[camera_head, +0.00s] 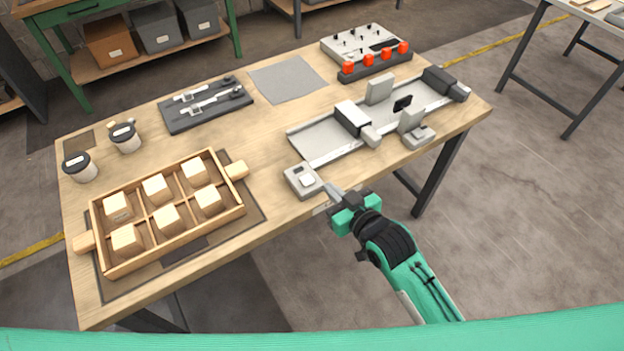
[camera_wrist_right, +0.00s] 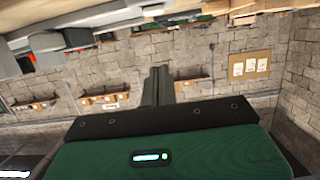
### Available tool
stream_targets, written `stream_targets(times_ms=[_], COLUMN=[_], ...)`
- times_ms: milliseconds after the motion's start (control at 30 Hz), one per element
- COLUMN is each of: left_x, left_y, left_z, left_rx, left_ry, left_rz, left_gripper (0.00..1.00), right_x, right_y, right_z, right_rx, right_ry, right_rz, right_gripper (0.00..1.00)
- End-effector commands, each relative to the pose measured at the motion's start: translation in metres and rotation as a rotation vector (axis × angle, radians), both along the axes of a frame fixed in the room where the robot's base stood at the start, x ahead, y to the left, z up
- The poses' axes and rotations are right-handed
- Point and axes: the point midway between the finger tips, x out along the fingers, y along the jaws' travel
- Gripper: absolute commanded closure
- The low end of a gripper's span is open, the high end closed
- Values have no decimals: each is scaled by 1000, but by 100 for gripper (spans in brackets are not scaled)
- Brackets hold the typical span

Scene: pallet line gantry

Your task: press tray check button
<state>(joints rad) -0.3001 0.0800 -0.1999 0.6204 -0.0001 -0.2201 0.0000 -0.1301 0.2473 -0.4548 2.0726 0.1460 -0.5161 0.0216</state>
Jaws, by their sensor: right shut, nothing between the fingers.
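The tray check button is a light grey box (camera_head: 303,181) with a pale square key (camera_head: 307,181) on its top. It sits at the table's front edge, right of a wooden tray (camera_head: 244,208) with wooden blocks in its compartments. My right gripper (camera_head: 331,187) is shut and empty, its fingertips just right of the box; I cannot tell whether they touch it. In the right wrist view the shut fingers (camera_wrist_right: 158,85) point away from the camera, and the button does not show. My left gripper is not in view.
A grey conveyor (camera_head: 325,140) lies right behind the button box. A grey mat (camera_head: 287,79) is bare.

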Motion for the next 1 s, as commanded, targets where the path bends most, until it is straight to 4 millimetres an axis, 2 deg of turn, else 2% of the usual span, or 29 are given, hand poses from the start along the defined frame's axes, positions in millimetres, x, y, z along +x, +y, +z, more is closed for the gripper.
stream_targets(times_ms=[500,700,1000], left_x=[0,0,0], left_y=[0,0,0], left_z=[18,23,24], left_rx=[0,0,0], left_ry=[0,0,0], left_rz=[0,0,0], left_gripper=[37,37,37], right_x=[78,78,77], right_y=[45,45,45], right_z=[-19,-50,-62], right_rx=[1,0,1], right_ry=[-1,2,-2], right_rz=[0,0,0], right_gripper=[100,100,100])
